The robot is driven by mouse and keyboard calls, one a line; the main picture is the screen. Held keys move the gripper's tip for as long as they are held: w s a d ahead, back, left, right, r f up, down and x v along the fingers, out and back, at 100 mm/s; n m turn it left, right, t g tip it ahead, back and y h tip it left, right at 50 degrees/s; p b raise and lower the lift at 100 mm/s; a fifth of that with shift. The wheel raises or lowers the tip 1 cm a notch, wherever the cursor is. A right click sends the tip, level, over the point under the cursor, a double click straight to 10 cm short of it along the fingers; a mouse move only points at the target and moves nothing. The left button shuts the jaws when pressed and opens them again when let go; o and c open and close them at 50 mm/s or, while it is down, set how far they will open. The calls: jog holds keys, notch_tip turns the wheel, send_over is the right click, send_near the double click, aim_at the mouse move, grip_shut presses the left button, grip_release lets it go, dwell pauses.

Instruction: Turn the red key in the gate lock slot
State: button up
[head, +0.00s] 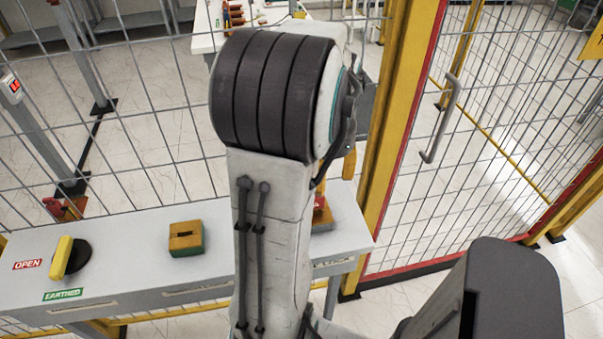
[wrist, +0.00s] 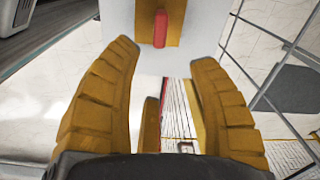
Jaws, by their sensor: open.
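The red key (wrist: 160,28) stands at a yellow block (wrist: 176,22) at the top middle of the wrist view. It looks long and narrow, running up and down in the picture. How deep it sits in the block cannot be told. In the head view, the red key (head: 320,201) shows just right of my arm, on a block partly hidden by the arm. My gripper (wrist: 165,56) has its two yellow-brown fingers spread wide and nothing between them. The key lies beyond the fingertips, roughly centred between them and apart from both. In the head view my arm hides most of the gripper.
A white panel shelf (head: 115,245) carries a yellow-handled switch (head: 62,257) by the OPEN and EARTHED labels, and a yellow slotted block (head: 186,237). A yellow post (head: 397,130), mesh fence and gate handle (head: 440,120) stand close right of my arm.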

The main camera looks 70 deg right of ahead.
jog(key=m, duration=0.2)
jog(key=shift+a+r+m, duration=0.1)
jog(key=shift+a+m, duration=0.2)
jog(key=shift+m, duration=0.9)
jog(key=shift+f, duration=3.7)
